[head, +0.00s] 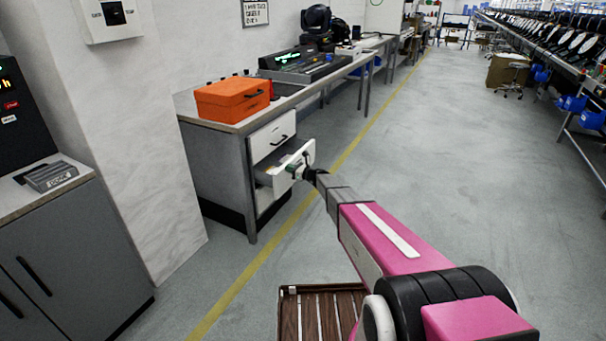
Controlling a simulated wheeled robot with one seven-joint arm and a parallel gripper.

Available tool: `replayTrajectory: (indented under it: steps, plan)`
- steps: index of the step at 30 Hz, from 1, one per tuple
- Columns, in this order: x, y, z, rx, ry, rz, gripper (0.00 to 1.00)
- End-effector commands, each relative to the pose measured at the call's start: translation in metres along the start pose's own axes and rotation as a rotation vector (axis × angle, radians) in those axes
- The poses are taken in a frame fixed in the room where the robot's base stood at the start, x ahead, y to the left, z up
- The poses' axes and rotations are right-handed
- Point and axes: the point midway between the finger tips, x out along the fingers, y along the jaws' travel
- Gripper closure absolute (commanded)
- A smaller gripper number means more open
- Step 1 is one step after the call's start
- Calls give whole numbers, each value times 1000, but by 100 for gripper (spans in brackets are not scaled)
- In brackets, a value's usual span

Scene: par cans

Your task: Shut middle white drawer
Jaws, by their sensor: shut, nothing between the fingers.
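The middle white drawer (287,170) stands pulled out from the grey workbench (217,168), below a closed white drawer (271,135). My pink arm reaches forward to it from the lower right. My gripper (303,165) is shut and empty at the front of the open drawer, near its right part. I cannot tell whether the fingertips touch the drawer front. My gripper is small here and hides part of the drawer front and its handle. A lower white drawer (267,199) shows partly under the open one.
An orange case (231,99) and a mixing console (305,66) stand on the worktop. A wooden slatted crate (312,312) is at the bottom. A wall pillar (135,130) and grey cabinet (70,255) are at left.

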Motion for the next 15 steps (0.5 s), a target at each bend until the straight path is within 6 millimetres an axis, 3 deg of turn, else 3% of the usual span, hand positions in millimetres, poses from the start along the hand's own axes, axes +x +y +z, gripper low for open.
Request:
replayTrajectory:
  steps: [1,6,15]
  plan:
    - [17,-2,-1,0,-1,1,100]
    - [53,-1,-1,0,0,1,100]
    - [88,0,-1,0,0,0,100]
